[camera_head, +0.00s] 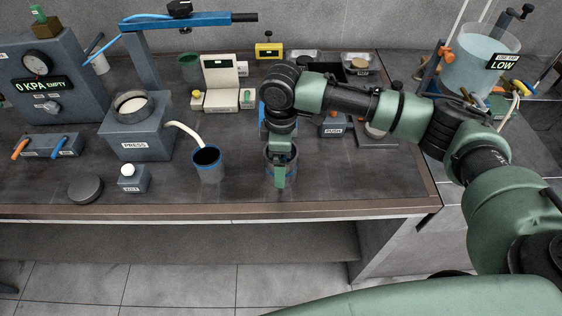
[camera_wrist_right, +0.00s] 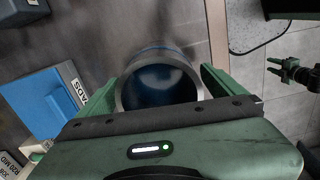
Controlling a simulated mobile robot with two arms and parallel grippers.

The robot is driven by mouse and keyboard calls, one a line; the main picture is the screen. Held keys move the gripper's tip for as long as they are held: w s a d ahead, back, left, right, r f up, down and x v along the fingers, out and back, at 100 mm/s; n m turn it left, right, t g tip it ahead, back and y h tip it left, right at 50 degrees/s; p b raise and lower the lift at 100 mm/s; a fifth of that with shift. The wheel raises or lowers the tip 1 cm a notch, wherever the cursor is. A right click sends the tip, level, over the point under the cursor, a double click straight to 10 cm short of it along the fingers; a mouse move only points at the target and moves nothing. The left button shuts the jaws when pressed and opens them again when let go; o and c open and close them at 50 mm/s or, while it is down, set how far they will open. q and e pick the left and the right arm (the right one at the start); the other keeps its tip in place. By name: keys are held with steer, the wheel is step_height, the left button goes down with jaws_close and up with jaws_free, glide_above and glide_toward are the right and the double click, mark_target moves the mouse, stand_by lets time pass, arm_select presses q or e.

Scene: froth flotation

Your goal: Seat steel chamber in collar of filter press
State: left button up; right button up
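A dark blue-grey hollow cylinder, which looks like the steel chamber (camera_head: 270,160), is near the front edge of the bench. My right gripper (camera_head: 281,180) is over it, pointing down, with one finger in front. In the right wrist view the chamber's grey rim (camera_wrist_right: 160,106) and blue inside lie between my right fingers, one on each side. The fingers look close to its wall, but contact is not clear.
A blue-rimmed cup (camera_head: 208,164) with dark content stands left of the chamber under a pale spout. A round dark disc (camera_head: 85,190) and a small box with a white knob (camera_head: 133,180) lie before the press. A pressure unit (camera_head: 50,80) stands at far left.

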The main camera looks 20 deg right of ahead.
steer(key=c, duration=1.5)
steer(key=shift+w, duration=0.1)
steer(key=c, duration=0.4)
steer(key=shift+r, duration=0.1)
steer(key=shift+c, duration=0.2)
